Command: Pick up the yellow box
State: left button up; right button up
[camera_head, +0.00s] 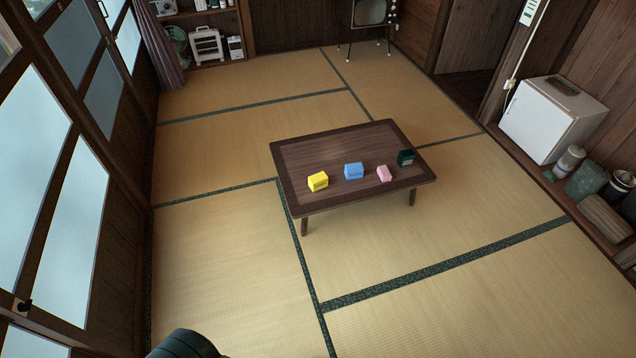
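The yellow box (318,181) is a small block near the front left of a low dark wooden table (330,151). It stands apart from the other boxes on the table. A dark rounded part shows at the bottom edge, left of centre; it looks like part of my own body. Neither of my grippers can be made out in this view.
A blue box (353,171), a pink box (384,173) and a dark green box (406,158) stand right of the yellow one. Open tatami floor (230,265) surrounds the table. A white fridge (550,118) and containers line the right wall; a television (370,12) stands behind.

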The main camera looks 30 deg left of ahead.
aim_at(317, 182)
jog(key=u, duration=0.3)
jog(key=i+j+u, duration=0.25)
jog(key=u, duration=0.15)
jog(key=i+j+u, duration=0.1)
jog(key=i+u, duration=0.35)
jog(key=i, duration=0.05)
